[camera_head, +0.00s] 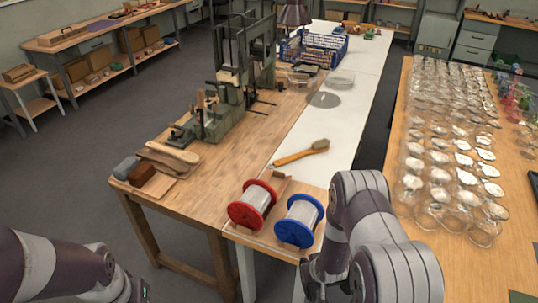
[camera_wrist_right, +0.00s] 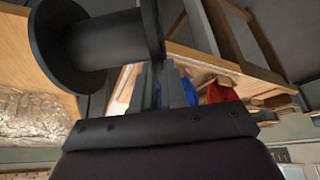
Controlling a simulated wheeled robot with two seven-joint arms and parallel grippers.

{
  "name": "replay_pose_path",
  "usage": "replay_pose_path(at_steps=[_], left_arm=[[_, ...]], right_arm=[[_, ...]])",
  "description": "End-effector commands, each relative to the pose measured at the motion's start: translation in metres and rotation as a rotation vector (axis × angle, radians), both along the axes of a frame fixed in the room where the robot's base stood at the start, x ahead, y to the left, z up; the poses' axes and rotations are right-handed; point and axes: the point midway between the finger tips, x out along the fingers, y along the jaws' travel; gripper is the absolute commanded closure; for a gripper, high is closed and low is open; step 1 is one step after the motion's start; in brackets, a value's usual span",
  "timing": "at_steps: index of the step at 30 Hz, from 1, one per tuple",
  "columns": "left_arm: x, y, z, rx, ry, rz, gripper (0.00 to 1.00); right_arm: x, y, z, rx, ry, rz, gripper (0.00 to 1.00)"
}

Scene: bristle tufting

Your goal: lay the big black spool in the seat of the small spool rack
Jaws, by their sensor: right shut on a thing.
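The big black spool (camera_wrist_right: 95,45) fills the upper left of the right wrist view, with a broad flange at each end. My right gripper (camera_wrist_right: 158,85) is shut on the rim of its nearer flange. In the head view the spool is hidden behind my right arm. A red-flanged spool (camera_head: 252,206) and a blue-flanged spool (camera_head: 298,221), both with pale windings, sit side by side on a wooden base (camera_head: 262,240) at the white bench's near end. This looks like the small spool rack; I cannot make out an empty seat. My left gripper is out of frame.
A wooden brush (camera_head: 300,153) lies on the white bench (camera_head: 300,122) behind the spools. A green machine (camera_head: 225,120) stands on the wooden table to the left. Several clear glass vessels (camera_head: 440,150) crowd the right table. The floor at left is clear.

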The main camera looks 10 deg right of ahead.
Motion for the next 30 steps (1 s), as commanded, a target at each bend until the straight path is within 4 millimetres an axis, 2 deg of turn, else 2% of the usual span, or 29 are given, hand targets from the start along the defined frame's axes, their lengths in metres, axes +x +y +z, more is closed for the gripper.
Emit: replay_pose_path(at_steps=[1,3,13,22,30], left_arm=[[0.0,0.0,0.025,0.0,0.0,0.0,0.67],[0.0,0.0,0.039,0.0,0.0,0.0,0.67],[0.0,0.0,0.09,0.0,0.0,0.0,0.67],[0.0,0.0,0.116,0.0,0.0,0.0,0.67],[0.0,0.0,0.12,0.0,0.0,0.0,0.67]], right_arm=[[0.004,-0.006,0.031,-0.002,-0.011,0.023,1.0],[0.007,-0.011,0.052,-0.002,-0.02,0.07,1.0],[0.012,-0.022,0.131,0.002,-0.053,0.325,1.0],[0.003,-0.015,0.176,0.013,-0.08,0.565,1.0],[-0.009,0.0,0.188,0.028,-0.1,0.754,1.0]])
